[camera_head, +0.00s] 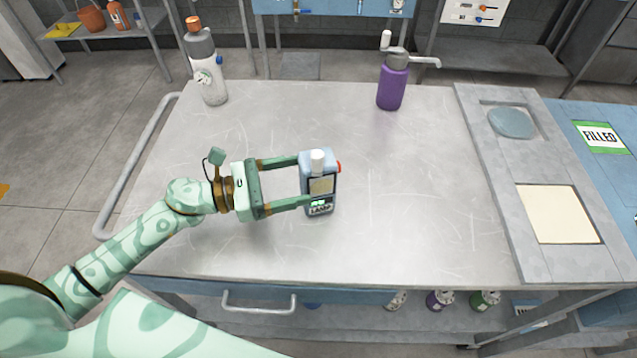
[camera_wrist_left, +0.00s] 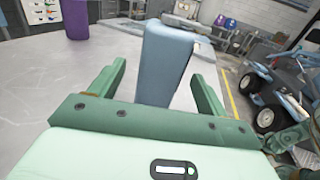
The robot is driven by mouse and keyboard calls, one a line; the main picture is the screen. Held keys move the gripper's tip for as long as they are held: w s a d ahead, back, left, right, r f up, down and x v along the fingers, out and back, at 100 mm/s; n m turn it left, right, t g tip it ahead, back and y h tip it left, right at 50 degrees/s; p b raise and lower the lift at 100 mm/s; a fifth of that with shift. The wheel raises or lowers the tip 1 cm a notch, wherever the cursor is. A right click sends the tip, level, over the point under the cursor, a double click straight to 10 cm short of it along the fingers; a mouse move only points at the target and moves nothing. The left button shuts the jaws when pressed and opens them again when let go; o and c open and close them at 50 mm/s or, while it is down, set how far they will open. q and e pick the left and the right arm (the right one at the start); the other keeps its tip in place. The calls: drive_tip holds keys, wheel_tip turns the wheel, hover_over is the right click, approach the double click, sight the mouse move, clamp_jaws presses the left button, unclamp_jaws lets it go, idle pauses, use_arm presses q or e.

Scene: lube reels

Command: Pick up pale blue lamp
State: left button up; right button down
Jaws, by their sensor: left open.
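The pale blue lamp (camera_head: 320,196) stands upright on the metal table (camera_head: 420,200). It has a white cap, a red knob at its right and a label reading LAMP. My left gripper (camera_head: 304,180) is open, with one finger on the far side of the lamp and one on the near side. In the left wrist view the lamp (camera_wrist_left: 166,68) stands between the two open fingers (camera_wrist_left: 160,92), with a gap seen at the left finger. Whether the near finger touches it cannot be told. My right gripper is not in view.
A white and grey bottle (camera_head: 211,80) with an orange top stands at the back left. A purple bottle (camera_head: 392,88) with a pump spout stands at the back right. A grey panel (camera_head: 500,170) with a round recess and a cream square lies along the right edge. The table's middle is clear.

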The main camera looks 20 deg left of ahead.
sight(327, 171)
use_arm(q)
drive_tip(key=x, duration=0.4)
drive_tip(key=p+x, duration=0.1)
drive_tip(key=x, duration=0.2)
drive_tip(key=shift+r, duration=0.3)
drive_tip(key=shift+c, duration=0.3)
drive_tip(key=c, duration=1)
drive_tip(key=shift+c, duration=1.3)
drive_tip(key=shift+r, duration=0.1)
